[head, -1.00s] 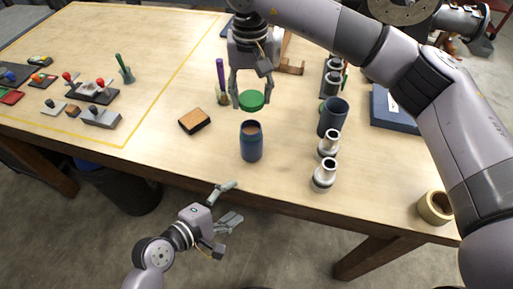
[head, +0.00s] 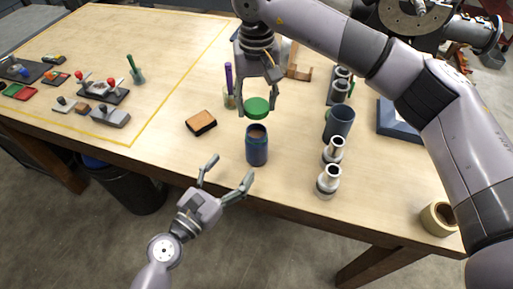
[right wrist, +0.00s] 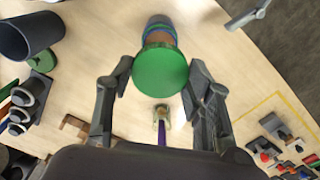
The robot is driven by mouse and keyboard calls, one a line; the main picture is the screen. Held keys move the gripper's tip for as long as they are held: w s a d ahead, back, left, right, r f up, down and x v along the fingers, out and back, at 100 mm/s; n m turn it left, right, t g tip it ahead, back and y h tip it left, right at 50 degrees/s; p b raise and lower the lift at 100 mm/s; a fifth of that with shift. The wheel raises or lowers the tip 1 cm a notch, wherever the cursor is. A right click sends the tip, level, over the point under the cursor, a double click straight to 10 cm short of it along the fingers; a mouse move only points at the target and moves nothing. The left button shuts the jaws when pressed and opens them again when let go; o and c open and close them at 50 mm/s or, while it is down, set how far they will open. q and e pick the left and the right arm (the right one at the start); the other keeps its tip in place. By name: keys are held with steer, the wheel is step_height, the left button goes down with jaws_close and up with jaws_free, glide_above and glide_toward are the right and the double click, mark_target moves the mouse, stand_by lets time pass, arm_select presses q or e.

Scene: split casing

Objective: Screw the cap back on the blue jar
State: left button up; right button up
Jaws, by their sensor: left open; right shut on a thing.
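The blue jar (head: 257,148) stands upright and open on the table near the front edge, with brown contents at its mouth. My right gripper (head: 258,107) is shut on the green cap (head: 257,109), held flat a little above and behind the jar's mouth. In the right wrist view the cap (right wrist: 160,72) sits between the two fingers and hides part of the jar (right wrist: 159,27). My left gripper (head: 226,180) is open and empty, in front of the table edge, to the lower left of the jar.
A brown-topped block (head: 201,123) lies left of the jar. A dark blue cup (head: 339,123) and metal cylindrical parts (head: 328,181) stand to its right. A tape roll (head: 438,218) lies at the right front. A holder with a purple tool (head: 229,97) stands behind.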

arm_select(q)
steer(key=x, duration=1.2)
steer(key=shift+a, duration=0.1)
steer(key=shift+c, duration=0.2)
jaws_close()
arm_select(e)
glide_above(256, 136)
steer(key=shift+f, duration=2.5)
